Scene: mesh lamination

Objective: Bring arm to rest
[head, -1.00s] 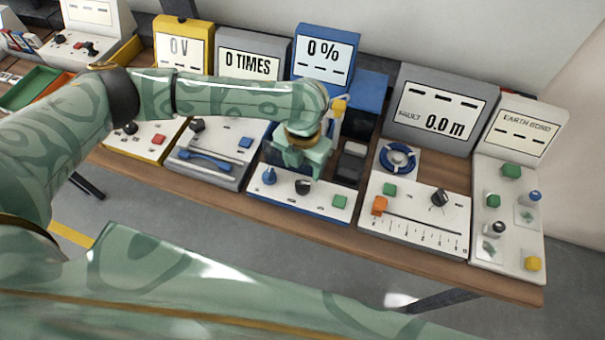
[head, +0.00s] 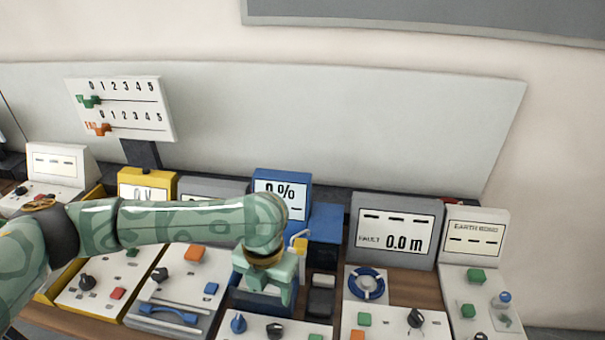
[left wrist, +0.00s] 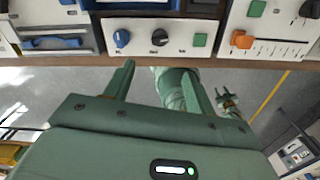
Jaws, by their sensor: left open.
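My left gripper (head: 263,285) points down over the blue-trimmed console whose screen (head: 280,196) reads "0 %". In the head view its fingers are in front of the console, and contact cannot be judged there. In the left wrist view the gripper (left wrist: 160,82) has its two fingers spread with nothing between them, and the console's front edge lies beyond the fingertips. My left arm reaches in from the left across the consoles.
Below the gripper are a blue knob (head: 238,323) and a black knob (head: 275,330). A raised slider board (head: 120,108) is back left.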

